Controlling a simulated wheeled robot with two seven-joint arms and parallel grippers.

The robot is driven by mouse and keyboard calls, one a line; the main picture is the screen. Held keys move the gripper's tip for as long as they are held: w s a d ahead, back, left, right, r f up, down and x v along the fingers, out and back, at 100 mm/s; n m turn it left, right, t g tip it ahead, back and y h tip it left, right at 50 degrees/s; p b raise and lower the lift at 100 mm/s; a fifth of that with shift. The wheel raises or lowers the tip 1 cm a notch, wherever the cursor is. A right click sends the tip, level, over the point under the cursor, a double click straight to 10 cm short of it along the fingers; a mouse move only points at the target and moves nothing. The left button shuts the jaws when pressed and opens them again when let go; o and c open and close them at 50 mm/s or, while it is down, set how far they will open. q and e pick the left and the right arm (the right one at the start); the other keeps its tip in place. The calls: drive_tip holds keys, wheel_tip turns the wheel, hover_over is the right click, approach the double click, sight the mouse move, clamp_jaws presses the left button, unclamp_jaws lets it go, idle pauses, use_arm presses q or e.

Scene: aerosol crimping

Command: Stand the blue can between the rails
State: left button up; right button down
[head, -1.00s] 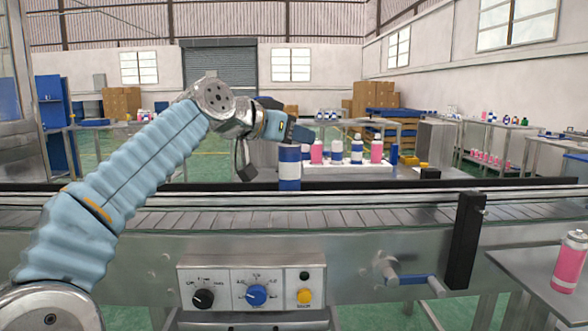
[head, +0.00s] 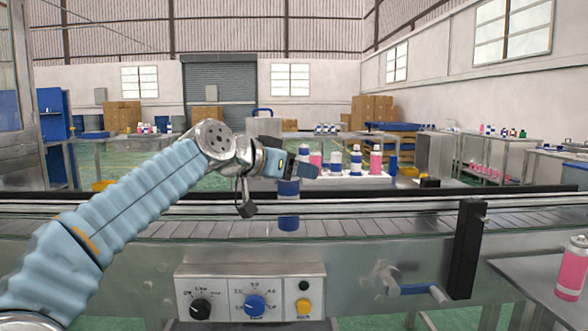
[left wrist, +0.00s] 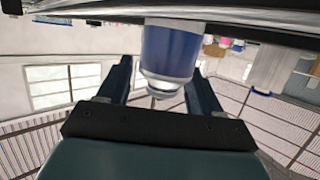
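The blue can (head: 289,222), blue with a white band, is upright over the slatted conveyor belt (head: 380,230). Its lower end shows in front of the slats; whether it touches them I cannot tell. My right gripper is not in view.
A control box (head: 250,292) with knobs is on the conveyor's front. A pink can (head: 572,268) stands on a side table. Several bottles stand on a tray behind. The belt right of the can is clear.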

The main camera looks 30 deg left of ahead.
use_arm(q)
drive_tip(key=shift+r, duration=0.1)
drive_tip(key=v, duration=1.2)
drive_tip(key=shift+b, duration=0.45)
